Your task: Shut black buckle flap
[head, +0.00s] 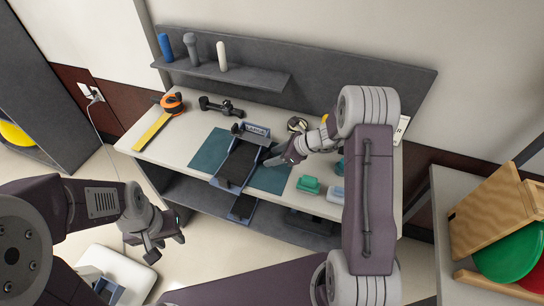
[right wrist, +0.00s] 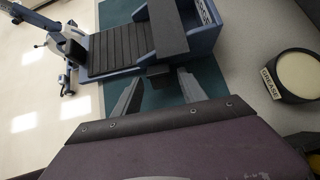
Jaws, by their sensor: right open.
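A blue-grey buckle frame (head: 256,130) with a ribbed black strap (head: 237,166) lies on a teal mat (head: 208,152) on the workbench. In the right wrist view, the black flap (right wrist: 166,28) crosses the frame beside the ribbed strap (right wrist: 118,48) and looks raised. Its exact angle is hard to tell. My right gripper (head: 276,160) is open and empty at the buckle's right side. In the right wrist view its two fingers (right wrist: 158,90) point toward the flap, with a small dark tab between them. My left gripper (head: 163,248) hangs empty in front of the bench, its fingers apart.
A tape measure (head: 172,102) and a black tool (head: 220,106) lie at the back left. A green block (head: 308,184) and a pale block (head: 336,194) are on the right. A grease tin (right wrist: 298,73) stands near my right gripper. A shelf (head: 230,75) is behind.

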